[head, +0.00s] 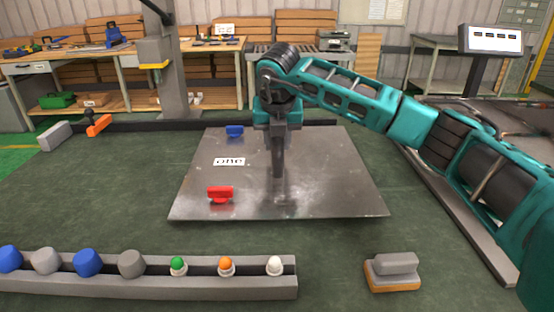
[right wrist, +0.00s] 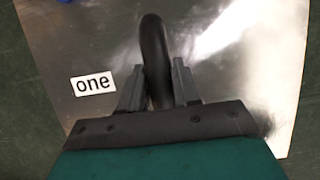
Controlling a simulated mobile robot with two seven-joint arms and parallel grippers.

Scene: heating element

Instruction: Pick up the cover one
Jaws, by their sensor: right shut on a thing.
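The label also shows in the right wrist view (right wrist: 93,84). A black curved handle (right wrist: 153,38) stands up from the plate. My right gripper (head: 278,170) points straight down over the middle of the plate. In the right wrist view its two fingers (right wrist: 158,75) are on either side of the handle, shut on it. Whether the plate is raised off the surface below is hard to tell. My left gripper is not in view.
A red clamp (head: 220,194) and a blue clamp (head: 234,131) sit at the plate's left side. A grey rail with knobs and coloured buttons (head: 150,285) runs along the front left. A grey and orange block (head: 393,272) lies at the front right. Workbenches (head: 215,47) stand behind.

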